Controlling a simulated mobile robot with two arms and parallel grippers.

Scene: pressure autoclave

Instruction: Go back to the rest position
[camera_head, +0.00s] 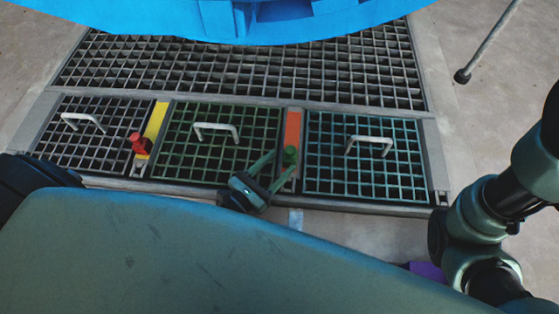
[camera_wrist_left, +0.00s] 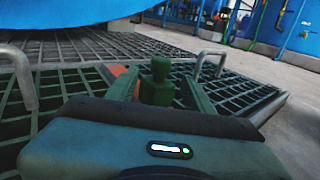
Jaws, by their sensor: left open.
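My left gripper (camera_head: 282,163) is open over the front edge of the floor grating, its two fingers pointing away from me. A green peg (camera_head: 290,155) stands upright on the orange strip (camera_head: 293,127), at the fingertips. In the left wrist view the green peg (camera_wrist_left: 158,84) shows between the two spread fingers, with a visible gap on each side. The peg's foot is hidden there by the gripper body. My right arm comes in at the right of the head view, but its gripper is out of view.
A red peg (camera_head: 138,144) stands by the yellow strip (camera_head: 157,122). Grating panels with raised handles (camera_head: 217,129) lie around the pegs. A large blue vessel (camera_head: 230,22) is at the back. A grey rod (camera_head: 487,42) stands at the far right. Concrete floor (camera_head: 475,130) is clear on the right.

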